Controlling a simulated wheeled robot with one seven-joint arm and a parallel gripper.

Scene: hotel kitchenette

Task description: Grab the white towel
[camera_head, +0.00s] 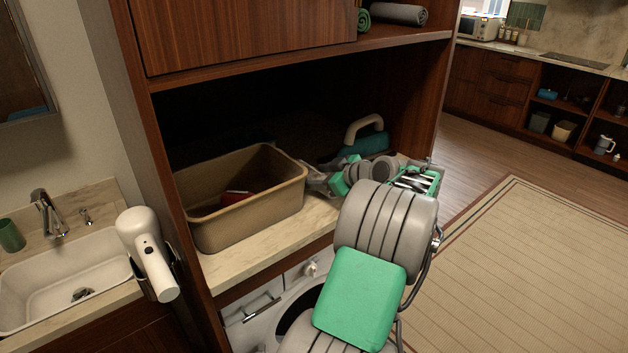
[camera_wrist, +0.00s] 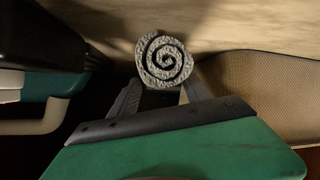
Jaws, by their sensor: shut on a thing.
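A rolled towel (camera_wrist: 164,61) shows in the wrist view, with its pale grey-white spiral end facing the camera. My gripper (camera_wrist: 161,92) is shut on it, with one finger on each side of the roll. In the head view my arm reaches into the open niche above the washing machine, and my gripper (camera_head: 318,178) is between the tan bin and the iron. Its fingertips and the towel are mostly hidden or too small to make out there.
A tan bin (camera_head: 245,222) stands left of my gripper, with a red item (camera_head: 235,197) inside. A teal iron (camera_head: 368,145) stands behind my wrist. Rolled green (camera_head: 362,20) and grey (camera_head: 398,14) towels lie on the shelf above. Open floor lies right of the cabinet.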

